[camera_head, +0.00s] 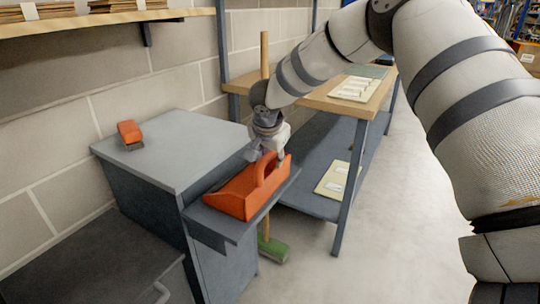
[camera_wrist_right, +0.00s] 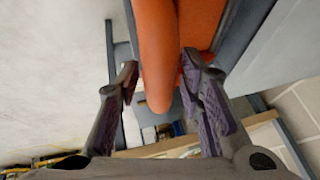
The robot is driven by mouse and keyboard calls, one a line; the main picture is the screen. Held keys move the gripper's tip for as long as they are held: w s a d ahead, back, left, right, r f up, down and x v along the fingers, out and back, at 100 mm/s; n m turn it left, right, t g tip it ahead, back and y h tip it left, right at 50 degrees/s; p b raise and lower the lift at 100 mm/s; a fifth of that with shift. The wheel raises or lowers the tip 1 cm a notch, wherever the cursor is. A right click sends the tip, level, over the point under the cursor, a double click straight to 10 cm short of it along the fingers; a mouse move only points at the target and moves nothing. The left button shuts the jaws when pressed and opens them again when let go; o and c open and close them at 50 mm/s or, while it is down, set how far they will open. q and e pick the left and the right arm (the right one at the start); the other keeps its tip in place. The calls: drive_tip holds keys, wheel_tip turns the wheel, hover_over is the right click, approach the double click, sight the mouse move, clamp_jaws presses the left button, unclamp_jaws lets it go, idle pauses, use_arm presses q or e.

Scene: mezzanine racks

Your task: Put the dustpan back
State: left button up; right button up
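The orange dustpan (camera_head: 232,197) lies on a narrow grey ledge (camera_head: 233,222) at the front of a grey cabinet, its raised handle towards my gripper. My right gripper (camera_head: 268,158) reaches down over the handle. In the right wrist view, the rounded end of the dustpan's handle (camera_wrist_right: 160,85) lies between the two fingers of my right gripper (camera_wrist_right: 158,70). The fingers are apart, with a gap on the left side; the right finger is close to the handle, and contact there is unclear. My left gripper is not in view.
A small orange object (camera_head: 130,132) lies on the cabinet top (camera_head: 180,150). A broom with a green head (camera_head: 272,250) stands behind the ledge. A workbench (camera_head: 325,104) with a lower shelf stands behind. The floor (camera_head: 380,250) at right is clear.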

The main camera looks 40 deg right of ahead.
drive_tip(key=v, duration=0.5)
drive_tip(key=shift+w+r+p, duration=0.1)
drive_tip(key=shift+r+p, duration=0.25)
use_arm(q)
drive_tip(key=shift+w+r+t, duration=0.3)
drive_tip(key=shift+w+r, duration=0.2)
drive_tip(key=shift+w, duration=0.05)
use_arm(e)
drive_tip(key=v, duration=0.6)
drive_tip(key=shift+s+a+r, duration=0.2)
drive_tip(key=shift+s+r, duration=0.05)
drive_tip(key=shift+s, duration=0.15)
